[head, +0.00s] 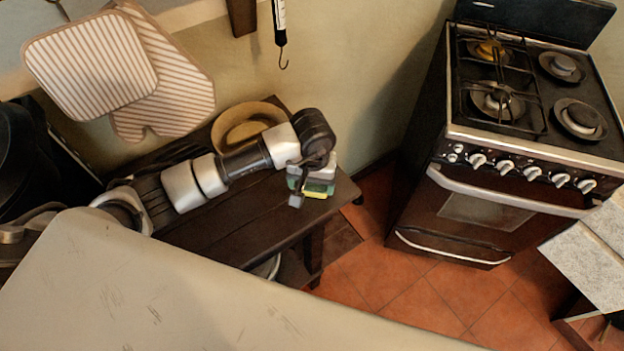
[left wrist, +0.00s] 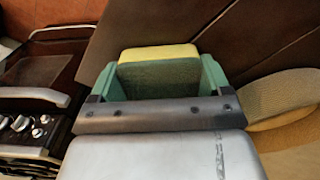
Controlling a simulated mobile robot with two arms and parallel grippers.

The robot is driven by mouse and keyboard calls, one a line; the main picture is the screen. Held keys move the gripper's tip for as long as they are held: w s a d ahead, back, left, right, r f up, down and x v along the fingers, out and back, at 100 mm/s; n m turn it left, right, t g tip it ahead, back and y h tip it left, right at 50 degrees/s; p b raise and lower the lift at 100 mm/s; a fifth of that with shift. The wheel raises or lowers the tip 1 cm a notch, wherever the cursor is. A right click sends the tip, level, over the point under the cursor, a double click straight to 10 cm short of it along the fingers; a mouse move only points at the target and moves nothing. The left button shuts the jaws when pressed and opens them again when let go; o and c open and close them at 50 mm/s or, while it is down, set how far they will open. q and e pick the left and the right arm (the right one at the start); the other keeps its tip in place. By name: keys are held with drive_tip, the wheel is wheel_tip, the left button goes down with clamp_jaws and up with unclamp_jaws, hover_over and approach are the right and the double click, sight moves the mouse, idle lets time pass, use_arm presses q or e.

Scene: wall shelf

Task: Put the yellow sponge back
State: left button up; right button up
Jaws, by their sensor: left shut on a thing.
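The yellow sponge (head: 319,189) has a dark green scouring side. In the head view it shows at the right end of the dark wooden shelf (head: 236,230), partly hidden by my left gripper (head: 308,186). In the left wrist view the sponge (left wrist: 160,53) sits between the two green fingers of my left gripper (left wrist: 160,80), which is shut on it. Whether the sponge touches the shelf top I cannot tell. My right gripper is not in view.
A round tan woven basket or bowl (head: 222,128) stands on the shelf by the wall, behind my left arm. Striped oven mitts (head: 92,66) hang on the wall. A dark stove (head: 500,150) stands to the right, past a strip of open tiled floor (head: 420,290).

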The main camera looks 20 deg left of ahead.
use_arm(q)
drive_tip(key=o, duration=0.8)
drive_tip(key=shift+r+p, duration=0.2)
drive_tip(key=shift+p, duration=0.15)
drive_tip(key=shift+w+r+b, duration=0.1)
drive_tip(key=shift+r+b, duration=1.5)
drive_tip(key=shift+r, duration=4.3)
